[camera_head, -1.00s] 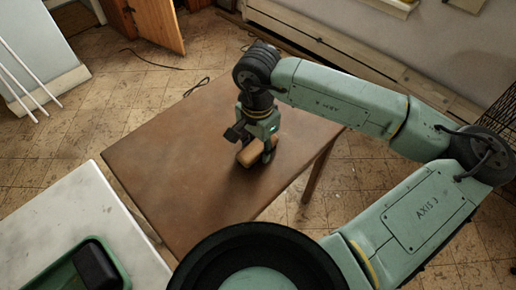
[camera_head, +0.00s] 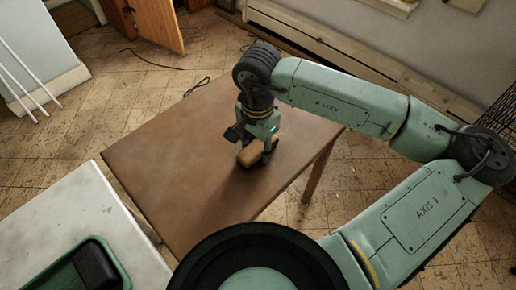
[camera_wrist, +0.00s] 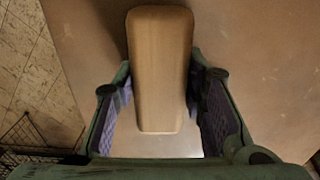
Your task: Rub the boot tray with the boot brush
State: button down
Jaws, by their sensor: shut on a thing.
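The boot brush (camera_head: 250,154) is a pale wooden block on or just above the brown table. My gripper (camera_head: 254,146) points down over it with its fingers on either side, shut on it. In the wrist view the brush's smooth wooden back (camera_wrist: 160,70) lies lengthwise between the two fingers. Its underside and any bristles are hidden. A green tray (camera_head: 40,272), which looks like the boot tray, sits on the white table at the lower left, away from my gripper and partly cut off by the frame.
A black object (camera_head: 96,266) rests in or on the green tray. The brown table (camera_head: 175,165) is otherwise clear. The white table (camera_head: 100,215) stands close beside its left edge. White poles (camera_head: 25,80) lean by the far left wall.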

aim_at(257, 145)
jog(key=shift+r, duration=0.1)
dwell(0.4)
jog(key=shift+r+p, duration=1)
jog(key=shift+r, duration=1.45)
jog(key=c, duration=1.5)
grip_release()
jog(key=shift+c, duration=0.2)
jog(key=c, duration=0.6)
